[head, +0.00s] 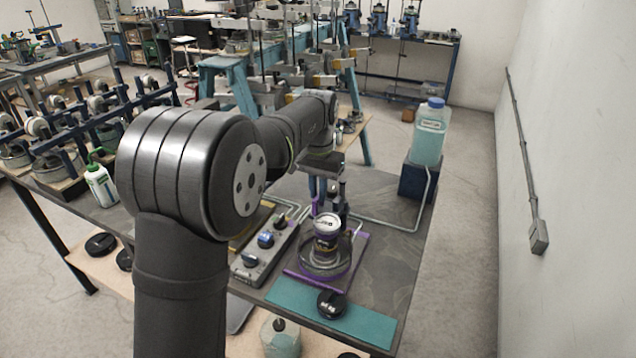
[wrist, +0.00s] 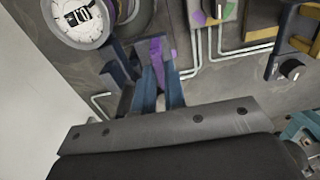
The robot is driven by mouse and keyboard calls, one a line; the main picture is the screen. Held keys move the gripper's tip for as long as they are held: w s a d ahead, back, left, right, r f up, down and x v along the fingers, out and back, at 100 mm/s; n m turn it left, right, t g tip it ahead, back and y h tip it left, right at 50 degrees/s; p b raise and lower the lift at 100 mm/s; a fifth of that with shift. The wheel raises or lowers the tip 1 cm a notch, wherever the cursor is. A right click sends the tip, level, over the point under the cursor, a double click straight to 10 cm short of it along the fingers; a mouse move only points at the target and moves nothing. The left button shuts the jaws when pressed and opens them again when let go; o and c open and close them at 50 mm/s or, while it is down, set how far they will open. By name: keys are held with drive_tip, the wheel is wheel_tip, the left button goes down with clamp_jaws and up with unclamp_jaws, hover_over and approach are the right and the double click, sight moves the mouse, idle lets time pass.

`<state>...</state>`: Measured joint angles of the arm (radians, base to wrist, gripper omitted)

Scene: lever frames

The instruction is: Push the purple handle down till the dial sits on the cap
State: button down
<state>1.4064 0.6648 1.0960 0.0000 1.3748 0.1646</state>
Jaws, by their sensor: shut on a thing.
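The purple handle (wrist: 157,52) shows between the blue fingers of my gripper (wrist: 142,62) in the wrist view. My gripper is shut on it, and the fingers hide part of it. The white-faced dial (wrist: 82,18) lies just beyond the fingers at the upper left. In the head view the dial (head: 326,223) stands over a round stand on a purple-edged base (head: 357,262), with my gripper (head: 322,190) right behind it. The cap is not clear under the dial, so I cannot tell whether they touch.
A control box with knobs (head: 264,243) stands left of the base. A teal mat (head: 365,322) with a black knob (head: 331,303) lies in front. A liquid-filled bottle (head: 430,135) on a dark blue block (head: 417,182) stands at the back right. Tubes run along the table.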

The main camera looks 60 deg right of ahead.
drive_tip(key=c, duration=1.5)
unclamp_jaws()
drive_tip(key=shift+f, duration=0.3)
drive_tip(key=shift+r, duration=0.15)
wheel_tip(320, 180, up, 17)
drive_tip(key=shift+r, duration=0.1)
wheel_tip(320, 180, down, 17)
drive_tip(key=shift+f, duration=0.15)
drive_tip(key=shift+s+a+r+n, duration=0.1)
drive_tip(key=shift+s+r+n, duration=0.65)
drive_tip(key=shift+r, duration=2.4)
drive_tip(key=shift+r+n, duration=1.45)
drive_tip(key=shift+r, duration=1.75)
drive_tip(key=shift+s+a+r+n, duration=0.1)
drive_tip(key=shift+s+r+n, duration=0.65)
drive_tip(key=shift+r, duration=2.4)
